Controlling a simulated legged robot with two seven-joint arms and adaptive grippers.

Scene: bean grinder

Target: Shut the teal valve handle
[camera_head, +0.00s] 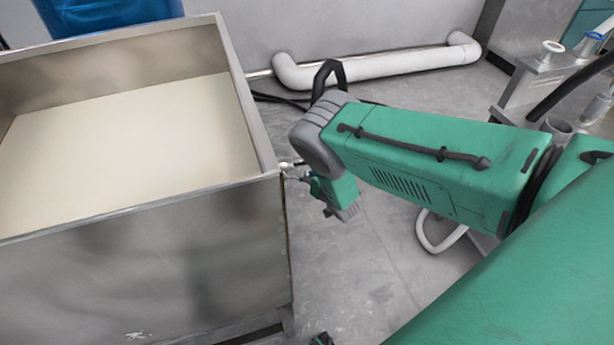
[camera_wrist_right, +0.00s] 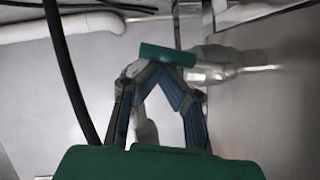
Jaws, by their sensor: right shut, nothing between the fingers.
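The teal valve handle (camera_wrist_right: 167,54) shows in the right wrist view as a short flat bar, nearly level in the picture with its right end slightly lower. It sits at the left end of the metallic valve and pipe (camera_wrist_right: 218,65), which comes out of the steel bin's side. My right gripper (camera_wrist_right: 155,71) is shut and empty, its fingertips meeting just below the handle in that view. I cannot tell whether they touch it. In the head view the valve (camera_head: 289,164) is small beside the bin, and my arm partly hides that area.
The open steel bin (camera_head: 283,215) with a pale inside fills the left. A white pipe (camera_head: 385,67) runs along the back wall. Fittings on a metal stand (camera_head: 530,85) are at the far right.

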